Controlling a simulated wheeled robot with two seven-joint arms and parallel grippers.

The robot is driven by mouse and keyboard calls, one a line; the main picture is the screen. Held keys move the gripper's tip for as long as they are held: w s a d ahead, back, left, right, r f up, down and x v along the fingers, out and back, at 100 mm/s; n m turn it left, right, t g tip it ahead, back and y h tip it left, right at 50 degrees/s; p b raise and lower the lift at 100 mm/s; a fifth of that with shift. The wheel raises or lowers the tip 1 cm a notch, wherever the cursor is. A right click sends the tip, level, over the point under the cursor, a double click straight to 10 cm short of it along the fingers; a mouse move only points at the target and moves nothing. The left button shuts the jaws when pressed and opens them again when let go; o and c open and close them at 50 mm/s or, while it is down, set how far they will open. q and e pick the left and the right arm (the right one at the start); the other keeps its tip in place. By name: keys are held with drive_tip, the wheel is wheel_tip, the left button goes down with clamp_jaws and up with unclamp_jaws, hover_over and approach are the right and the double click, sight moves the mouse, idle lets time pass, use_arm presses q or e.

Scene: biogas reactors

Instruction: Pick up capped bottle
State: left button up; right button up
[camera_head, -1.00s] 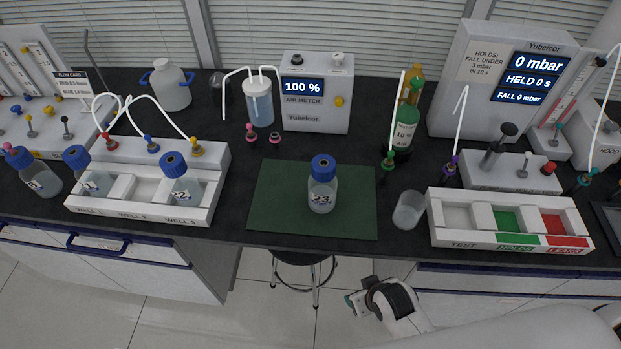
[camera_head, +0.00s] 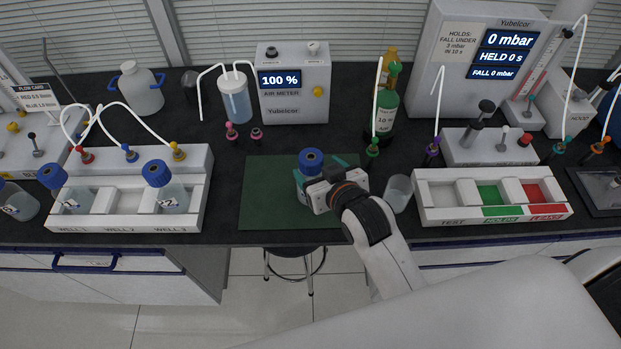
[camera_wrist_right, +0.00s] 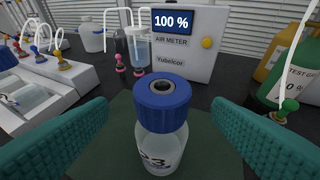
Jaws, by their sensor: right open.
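The capped bottle (camera_head: 311,163), clear with a blue cap and a label, stands upright on the green mat (camera_head: 262,200). My right gripper (camera_head: 318,180) is at the bottle and hides much of its body in the head view. In the right wrist view the bottle (camera_wrist_right: 160,125) stands between the two teal finger pads, its label reading 23 in part. The pads are spread wide, with a gap to the bottle on each side, so the gripper is open. The cap has a dark opening or stopper in its top. My left gripper is out of view.
A clear beaker (camera_head: 398,193) stands right of my gripper. The TEST rack (camera_head: 440,215) is at the right. The wells rack (camera_head: 130,222), with two blue-capped bottles, is at the left. The air meter (camera_head: 292,85), reading 100 %, stands behind the mat.

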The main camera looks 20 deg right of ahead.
sight(316, 167)
drive_tip(key=shift+x, duration=1.05)
drive_tip(key=shift+w+f+p, duration=0.25)
drive_tip(key=shift+w+p, duration=0.15)
drive_tip(key=shift+w, duration=0.15)
drive_tip(key=p+x, duration=0.1)
drive_tip(key=x, duration=0.2)
drive_tip(key=shift+w+f, duration=0.15)
drive_tip(key=shift+f, duration=0.05)
drive_tip(key=shift+w+f, duration=0.25)
drive_tip(key=shift+w, duration=0.1)
drive_tip(key=shift+s, duration=0.1)
drive_tip(key=c, duration=0.3)
drive_tip(key=shift+r, duration=0.15)
clamp_jaws()
